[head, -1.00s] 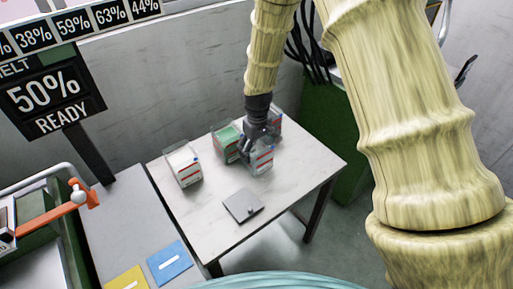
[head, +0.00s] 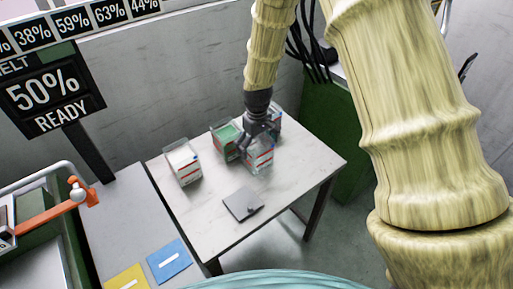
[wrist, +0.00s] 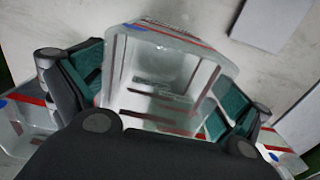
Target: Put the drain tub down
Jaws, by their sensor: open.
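The drain tub is probably the clear, red-striped tub (head: 259,158) below my gripper on the white table; no readable label confirms this. In the wrist view this tub (wrist: 160,62) looks empty and see-through, with red stripes on its walls. My gripper (head: 259,140) is over it. In the wrist view the green-padded fingers (wrist: 158,95) stand apart on either side of the tub. I cannot tell whether the pads touch its walls. The tub appears to rest on the table, upright.
A tub with green contents (head: 225,141) stands close to the left, and another tub (head: 274,118) is behind. A tub with white contents (head: 183,165) stands further left. The table's front right (head: 290,190) is clear.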

